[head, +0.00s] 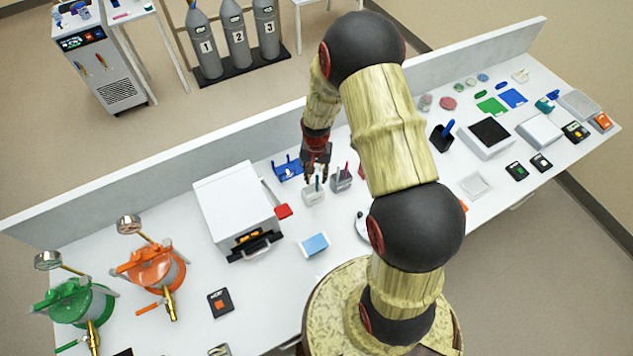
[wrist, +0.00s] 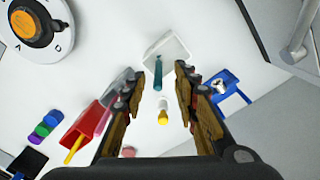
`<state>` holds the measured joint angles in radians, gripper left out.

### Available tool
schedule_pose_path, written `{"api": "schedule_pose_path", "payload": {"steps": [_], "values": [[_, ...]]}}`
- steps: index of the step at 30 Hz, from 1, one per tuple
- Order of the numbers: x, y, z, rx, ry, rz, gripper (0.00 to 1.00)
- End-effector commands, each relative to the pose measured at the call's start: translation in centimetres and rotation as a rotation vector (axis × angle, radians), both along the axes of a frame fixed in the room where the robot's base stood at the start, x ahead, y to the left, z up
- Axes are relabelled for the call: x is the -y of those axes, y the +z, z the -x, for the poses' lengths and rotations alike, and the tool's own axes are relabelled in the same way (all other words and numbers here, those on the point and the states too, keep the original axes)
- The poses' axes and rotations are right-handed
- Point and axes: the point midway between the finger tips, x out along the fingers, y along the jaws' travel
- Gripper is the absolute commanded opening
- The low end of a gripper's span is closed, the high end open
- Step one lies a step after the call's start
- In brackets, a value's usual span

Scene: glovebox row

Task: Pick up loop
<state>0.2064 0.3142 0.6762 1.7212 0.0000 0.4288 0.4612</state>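My gripper (head: 316,168) is over the bench, above a small pale holder (head: 313,194) with thin sticks in it. In the wrist view the gripper (wrist: 158,76) is open, its fingers on either side of a teal stick (wrist: 158,70) that rises from the white holder (wrist: 176,46). A white-and-yellow piece (wrist: 163,116) also shows between the fingers, nearer the palm. The fingers look apart from both. I cannot tell which stick is the loop; no loop end is visible.
A blue rack (wrist: 229,86) stands close to the right finger. In the head view, a second holder (head: 341,182) with coloured sticks is beside the first. A white box-shaped device (head: 235,207) is to the left, and a blue-topped block (head: 314,244) is in front.

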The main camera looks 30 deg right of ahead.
Motion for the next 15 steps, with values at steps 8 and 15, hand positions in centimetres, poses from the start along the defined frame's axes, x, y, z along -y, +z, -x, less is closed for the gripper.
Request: {"api": "schedule_pose_path", "payload": {"steps": [8, 15], "values": [[0.3, -3.5, -0.1, -0.004, 0.0, 0.0, 0.3], [0.3, -4.6, -0.1, -0.001, 0.0, -0.001, 0.3]]}}
